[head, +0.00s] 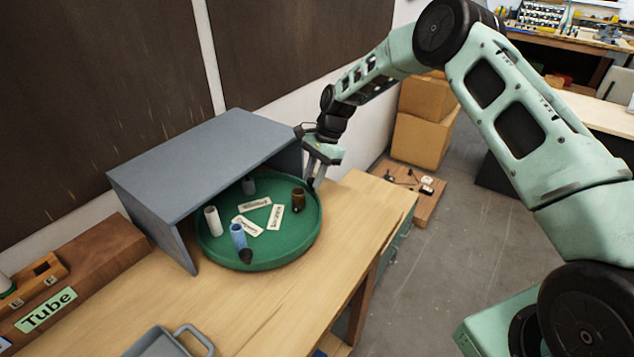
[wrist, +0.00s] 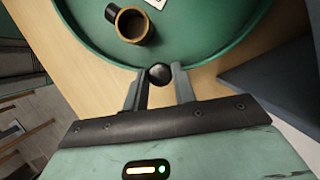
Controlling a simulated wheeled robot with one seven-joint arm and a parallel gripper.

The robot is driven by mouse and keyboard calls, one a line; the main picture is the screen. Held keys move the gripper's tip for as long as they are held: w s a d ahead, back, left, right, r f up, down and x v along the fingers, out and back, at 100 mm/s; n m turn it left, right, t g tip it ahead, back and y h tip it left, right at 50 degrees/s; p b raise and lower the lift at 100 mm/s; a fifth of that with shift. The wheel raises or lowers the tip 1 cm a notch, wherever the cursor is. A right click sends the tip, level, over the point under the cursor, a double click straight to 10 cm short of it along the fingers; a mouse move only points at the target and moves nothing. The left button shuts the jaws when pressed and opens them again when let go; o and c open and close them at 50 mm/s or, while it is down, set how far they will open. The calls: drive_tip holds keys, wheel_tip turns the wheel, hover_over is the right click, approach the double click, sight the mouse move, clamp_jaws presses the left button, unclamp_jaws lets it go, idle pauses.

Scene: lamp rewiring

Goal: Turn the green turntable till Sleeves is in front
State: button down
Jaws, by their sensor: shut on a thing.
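The green turntable (head: 272,255) stands on the wooden bench, its back part under a grey hood. Three white labels lie on it: a back one (head: 255,204), a right one (head: 275,217) and a front-left one (head: 247,226). Their words are too small to read surely, so I cannot tell which is Sleeves. My gripper (head: 313,182) is at the turntable's right rim, beside the hood. In the wrist view, my gripper (wrist: 159,82) is shut on a round black knob (wrist: 160,73) at the rim.
The turntable carries a white cylinder (head: 212,221), a blue cylinder (head: 238,236), a brown cup (head: 298,198) and a grey piece (head: 249,186). The grey hood (head: 205,160) has a side wall close to my gripper. A grey tray (head: 158,343) stands at the bench's front.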

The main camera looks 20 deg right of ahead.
drive_tip(key=shift+w+n, duration=0.3)
drive_tip(key=shift+w, duration=0.1)
drive_tip(key=shift+w+a+r, duration=0.1)
drive_tip(key=c, duration=1.1)
unclamp_jaws()
drive_tip(key=shift+c, duration=0.2)
drive_tip(key=b+v, duration=0.4)
drive_tip(key=v, duration=1.3)
drive_tip(key=shift+b, duration=0.35)
drive_tip(key=shift+w+r, duration=0.1)
drive_tip(key=shift+r, duration=0.05)
